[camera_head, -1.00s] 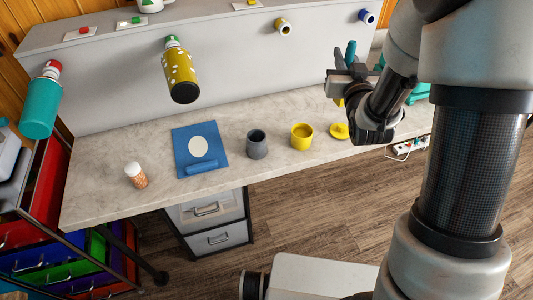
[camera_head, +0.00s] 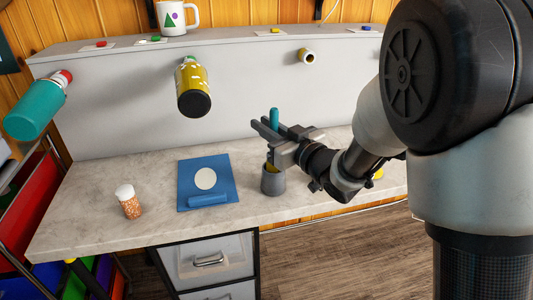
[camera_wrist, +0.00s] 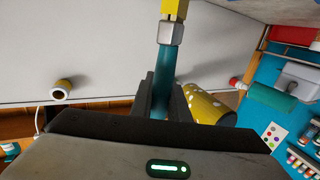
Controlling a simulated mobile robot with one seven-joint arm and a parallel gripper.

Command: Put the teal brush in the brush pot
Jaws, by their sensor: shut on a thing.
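My gripper (camera_head: 268,136) is shut on the teal brush (camera_head: 274,117), with the teal handle's end sticking up above the jaws. In the wrist view the brush (camera_wrist: 163,68) has a teal handle between the fingers, a silver collar and yellow bristles at its far end. A grey pot (camera_head: 272,182) stands upright on the counter directly below the gripper. A bit of yellow shows at the pot's rim, under the jaws. I cannot tell whether the bristles are inside the pot or just above it.
On the marble counter (camera_head: 110,226) are a blue mat (camera_head: 187,185) with a white oval and an orange-and-white jar (camera_head: 129,202). A yellow speckled roll (camera_head: 192,88) and a teal roll (camera_head: 35,108) stick out over it. A white mug (camera_head: 178,17) stands on the ledge.

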